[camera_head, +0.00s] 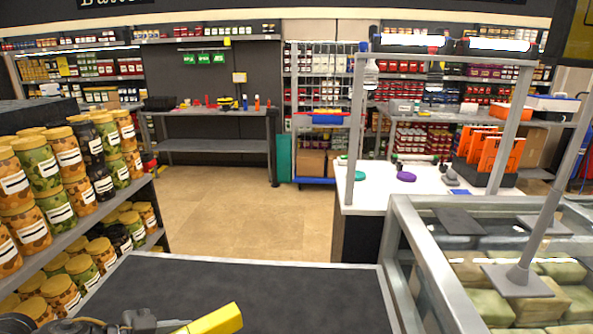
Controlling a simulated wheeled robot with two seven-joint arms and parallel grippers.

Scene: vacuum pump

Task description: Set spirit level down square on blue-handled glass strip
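A yellow bar, which looks like the spirit level (216,320), shows at the bottom edge, tilted up to the right over the dark counter. My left gripper (142,322) is at the lower left, partly cut off by the frame. It appears to hold the yellow bar near its left end; the fingertips are hard to make out. My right gripper is not in view. I cannot make out a blue-handled glass strip in this view.
A dark counter top (270,285) lies in front, mostly clear. Shelves with several patterned jars (68,150) stand close on the left. A glass-topped case (430,262) is on the right. Beyond it is a white counter (375,195) with small items. Open tan floor (235,215) lies between.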

